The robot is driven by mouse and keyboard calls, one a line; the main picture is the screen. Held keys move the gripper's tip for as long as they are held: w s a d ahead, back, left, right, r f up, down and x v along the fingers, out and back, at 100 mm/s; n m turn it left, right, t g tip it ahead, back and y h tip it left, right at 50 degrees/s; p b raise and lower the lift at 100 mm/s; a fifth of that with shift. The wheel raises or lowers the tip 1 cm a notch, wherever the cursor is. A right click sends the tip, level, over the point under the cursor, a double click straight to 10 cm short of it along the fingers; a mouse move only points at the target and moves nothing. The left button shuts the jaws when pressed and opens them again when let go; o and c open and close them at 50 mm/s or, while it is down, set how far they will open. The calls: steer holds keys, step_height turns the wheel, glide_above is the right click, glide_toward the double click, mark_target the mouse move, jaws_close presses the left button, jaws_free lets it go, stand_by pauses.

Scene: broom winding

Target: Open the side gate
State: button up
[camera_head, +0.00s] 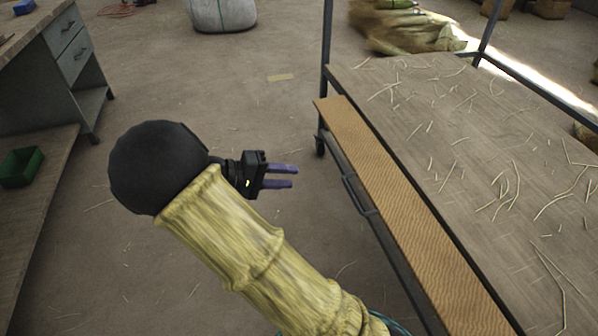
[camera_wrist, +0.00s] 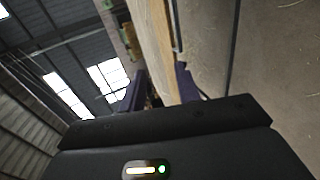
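The side gate (camera_head: 400,210) is a long tan, ribbed board along the left side of a metal-framed cart. A dark bar handle (camera_head: 356,194) sits on its outer side. My gripper (camera_head: 294,176) has two purple fingers, parted and empty, pointing right toward the gate. A clear gap separates the fingertips from the handle in the head view. In the wrist view a tan board (camera_wrist: 153,35), likely the gate, shows beyond the fingers (camera_wrist: 160,84), with a thin dark bar beside it. Whether the gate is latched cannot be seen.
The cart's flat bed (camera_head: 490,170) holds scattered straw. A dark post (camera_head: 327,40) rises at its far left corner. A workbench (camera_head: 45,80) with drawers and a green bin (camera_head: 20,167) stands on the left. The floor (camera_head: 230,110) between is mostly clear.

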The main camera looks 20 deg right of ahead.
steer(key=shift+a, duration=0.1)
steer(key=shift+c, duration=1.3)
steer(key=shift+s+d+f, duration=0.1)
steer(key=shift+s+d, duration=0.05)
steer(key=shift+d, duration=0.05)
steer(key=c, duration=0.3)
steer(key=s+d+f+y, duration=0.1)
steer(key=s+y, duration=0.1)
steer(key=s+d+f+g+y, duration=0.1)
steer(key=s+y, duration=0.1)
steer(key=s+d+f+g+y, duration=0.1)
steer(key=s+y, duration=0.1)
steer(key=shift+d+f+y+p, duration=0.3)
steer(key=shift+d+y, duration=0.05)
steer(key=shift+y, duration=0.05)
jaws_close()
steer(key=s+a+r+t+y+p, duration=0.1)
steer(key=s+r+t+y, duration=0.1)
steer(key=s+t+y, duration=0.2)
steer(key=s+y, duration=0.3)
steer(key=shift+r+t, duration=0.35)
steer(key=shift+t, duration=0.05)
